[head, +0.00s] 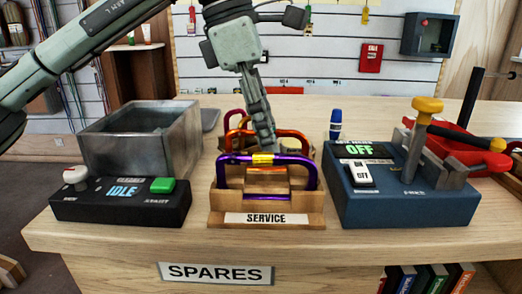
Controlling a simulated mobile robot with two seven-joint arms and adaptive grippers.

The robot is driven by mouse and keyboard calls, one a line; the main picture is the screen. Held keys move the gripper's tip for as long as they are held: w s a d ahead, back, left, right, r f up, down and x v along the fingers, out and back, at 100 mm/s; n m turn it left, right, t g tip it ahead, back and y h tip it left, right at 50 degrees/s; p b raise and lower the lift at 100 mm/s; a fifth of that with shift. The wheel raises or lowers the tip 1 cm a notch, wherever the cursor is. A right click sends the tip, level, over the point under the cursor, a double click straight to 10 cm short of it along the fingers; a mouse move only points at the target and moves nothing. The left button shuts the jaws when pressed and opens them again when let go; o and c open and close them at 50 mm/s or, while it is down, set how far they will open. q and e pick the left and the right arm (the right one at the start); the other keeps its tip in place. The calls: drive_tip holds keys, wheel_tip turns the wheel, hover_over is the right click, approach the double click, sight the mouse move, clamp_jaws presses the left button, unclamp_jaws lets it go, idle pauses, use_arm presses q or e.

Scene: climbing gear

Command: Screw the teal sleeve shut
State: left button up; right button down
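A wooden rack labelled SERVICE (222,219) stands on the counter and holds several carabiners. In front is a purple carabiner (312,178) with a yellow sleeve (263,159). Behind it are an orange carabiner (304,138) and a dark red one (229,117). I cannot make out a teal sleeve; it may be hidden behind the fingers or the front carabiners. My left gripper (264,142) points down into the rack, its fingertips close to the orange carabiner. Its fingers look close together, seen nearly edge-on; whether they hold anything is hidden. My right gripper is out of view.
A grey metal bin (169,166) and a black box reading IDLE (138,214) stand left. Right are a blue box reading OFF (400,207) with a yellow-topped lever (420,135), a blue marker-like item (336,124) and a red tool (455,140). The counter behind is mostly clear.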

use_arm(q)
wheel_tip(320, 180, up, 2)
drive_tip(key=shift+r+p, duration=0.1)
drive_tip(key=shift+p, duration=0.45)
drive_tip(key=shift+w+p, duration=0.35)
drive_tip(key=shift+w, duration=0.35)
drive_tip(key=shift+f, duration=0.25)
drive_tip(key=shift+f+b, duration=1.05)
drive_tip(key=shift+f, duration=0.25)
drive_tip(key=shift+s+b, duration=0.3)
drive_tip(key=shift+s, duration=0.45)
drive_tip(key=shift+r, duration=0.15)
